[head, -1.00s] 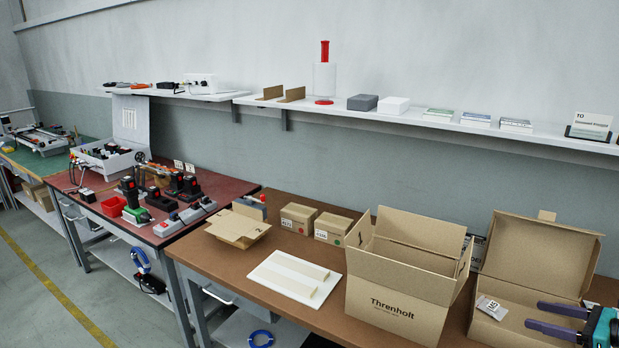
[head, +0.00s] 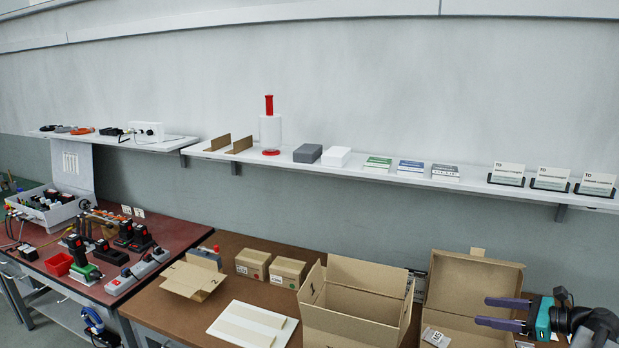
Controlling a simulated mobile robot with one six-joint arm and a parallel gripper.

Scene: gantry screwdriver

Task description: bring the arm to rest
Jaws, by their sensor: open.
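My gripper (head: 505,313) is at the lower right of the head view. Its two purple fingers point left and stand apart, with nothing between them. Behind the fingers are the teal gripper body and my dark arm, which runs off to the lower right. The gripper appears in front of the right part of an open brown carton (head: 470,285) and hides some of it. A small clear bag with a white label (head: 436,338) lies in that carton, to the left of the fingers.
A larger open carton (head: 352,318) stands left of it on the brown bench (head: 150,300). Two small boxes (head: 254,263), a folded carton (head: 192,281) and a white board (head: 252,322) are further left. A wall shelf (head: 400,176) runs above. Power tools crowd the red bench (head: 185,235).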

